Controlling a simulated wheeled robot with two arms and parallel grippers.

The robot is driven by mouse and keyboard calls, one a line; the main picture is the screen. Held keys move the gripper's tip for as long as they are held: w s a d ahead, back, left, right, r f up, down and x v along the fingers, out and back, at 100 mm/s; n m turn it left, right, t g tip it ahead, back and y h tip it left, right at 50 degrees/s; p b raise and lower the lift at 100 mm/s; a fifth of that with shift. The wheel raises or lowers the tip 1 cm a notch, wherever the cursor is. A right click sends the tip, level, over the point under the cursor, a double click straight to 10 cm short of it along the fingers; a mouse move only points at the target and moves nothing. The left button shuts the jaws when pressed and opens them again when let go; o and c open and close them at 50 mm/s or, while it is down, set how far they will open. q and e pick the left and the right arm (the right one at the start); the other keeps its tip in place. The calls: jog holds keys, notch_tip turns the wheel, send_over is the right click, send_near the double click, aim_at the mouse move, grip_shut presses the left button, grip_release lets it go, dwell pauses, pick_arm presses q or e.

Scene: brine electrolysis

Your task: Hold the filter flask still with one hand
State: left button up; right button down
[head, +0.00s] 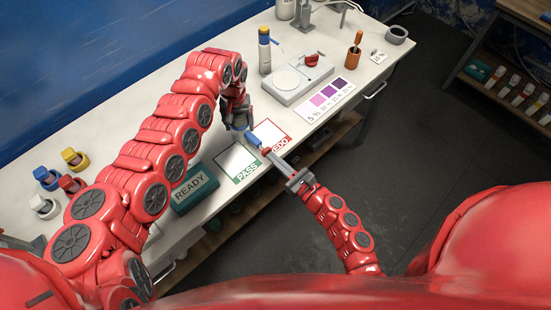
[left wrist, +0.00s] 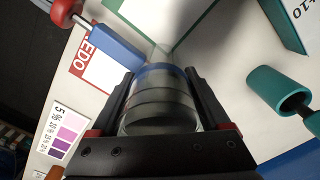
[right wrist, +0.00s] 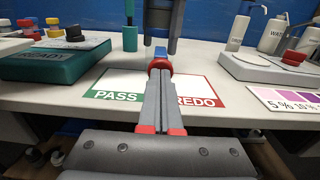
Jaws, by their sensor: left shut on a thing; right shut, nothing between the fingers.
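In the left wrist view a clear glass vessel with a blue band, apparently the filter flask (left wrist: 160,112), sits between the fingers of my left gripper (left wrist: 158,76). That gripper is shut on it. In the head view my left gripper (head: 238,108) is over the bench near the PASS and REDO cards, and the flask is mostly hidden there. My right gripper (right wrist: 158,75) is shut and empty. Its tips are at a blue piece (left wrist: 112,45) with a red round end (left wrist: 65,12). The blue piece reaches close to the flask; I cannot tell whether they touch.
The PASS card (head: 238,160) and REDO card (head: 271,133) lie on the bench. A teal READY box (head: 194,190) stands left, and a grey device (head: 297,81) and purple colour strip (head: 329,98) right. A teal cylinder (left wrist: 275,92) is close to my left gripper.

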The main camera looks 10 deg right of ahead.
jog(key=shift+x, duration=1.25)
pick_arm(q)
jog(key=shift+s+d, duration=0.15)
pick_arm(e)
jog(key=shift+d, duration=0.1)
jog(key=v, duration=1.4)
jog(key=shift+s, duration=0.1)
jog(key=shift+v, duration=1.15)
